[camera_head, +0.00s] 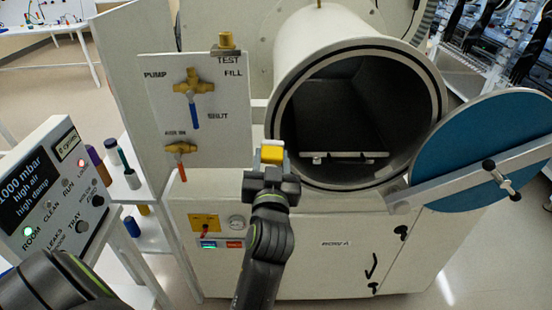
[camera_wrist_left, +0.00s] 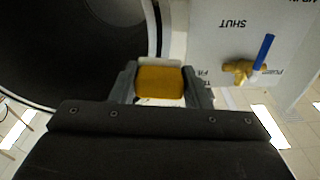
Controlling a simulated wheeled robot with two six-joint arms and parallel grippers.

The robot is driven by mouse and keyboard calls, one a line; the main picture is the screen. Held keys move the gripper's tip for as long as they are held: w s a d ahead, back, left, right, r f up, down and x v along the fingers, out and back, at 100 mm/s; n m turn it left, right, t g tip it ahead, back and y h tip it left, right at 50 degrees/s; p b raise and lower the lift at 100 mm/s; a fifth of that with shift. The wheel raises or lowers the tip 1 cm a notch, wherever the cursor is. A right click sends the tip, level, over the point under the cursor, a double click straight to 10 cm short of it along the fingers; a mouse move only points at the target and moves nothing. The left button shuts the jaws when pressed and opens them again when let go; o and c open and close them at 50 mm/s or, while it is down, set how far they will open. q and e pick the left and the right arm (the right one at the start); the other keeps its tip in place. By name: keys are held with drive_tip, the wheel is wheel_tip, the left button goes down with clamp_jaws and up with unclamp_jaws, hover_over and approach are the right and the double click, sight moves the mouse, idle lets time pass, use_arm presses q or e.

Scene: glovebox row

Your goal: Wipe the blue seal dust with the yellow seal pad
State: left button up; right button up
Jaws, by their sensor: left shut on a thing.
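My left gripper (camera_head: 271,180) is shut on the yellow seal pad (camera_head: 272,155), a small block with a pale layer. The pad also shows between the fingers in the left wrist view (camera_wrist_left: 160,82). The gripper holds it in front of the lower left rim of the round chamber (camera_head: 318,44). A dark seal ring runs around the chamber's mouth. I cannot tell whether the pad touches the rim. I cannot make out any blue dust on the seal in either view. My right gripper is not in view.
The round blue door (camera_head: 487,148) stands open at the right. A valve panel (camera_head: 150,110) with brass valves is at the left of the chamber. A flat tray (camera_head: 345,155) lies inside the chamber. A control box (camera_head: 50,190) and several bottles stand at the left.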

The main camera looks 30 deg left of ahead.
use_arm(q)
drive_tip(key=shift+d+f+n+g+h, duration=0.15)
drive_tip(key=shift+d+f+n+g, duration=0.2)
drive_tip(key=shift+d, duration=0.3)
drive_tip(key=shift+d+f+n+g+h, duration=0.15)
drive_tip(key=shift+d+f+n, duration=0.3)
drive_tip(key=shift+d, duration=0.2)
drive_tip(key=shift+x, duration=4.2)
drive_tip(key=shift+s+d+r+m, duration=0.15)
drive_tip(key=shift+d+r+m, duration=0.1)
drive_tip(key=shift+d+m, duration=0.1)
drive_tip(key=s+d+r+m+t+h, duration=0.3)
drive_tip(key=s+d+r+m+h, duration=0.25)
drive_tip(key=d+h, duration=0.4)
drive_tip(key=s+a+f+m+g+y+b, duration=0.2)
drive_tip(key=s+a+f+m+g+y, duration=0.15)
drive_tip(key=a+f+y, duration=0.7)
drive_tip(key=x, duration=0.6)
drive_tip(key=shift+w+d+f+g+b, duration=0.2)
drive_tip(key=shift+d+f+g+b, duration=0.15)
drive_tip(key=shift+f, duration=0.15)
drive_tip(key=shift+x, duration=1.1)
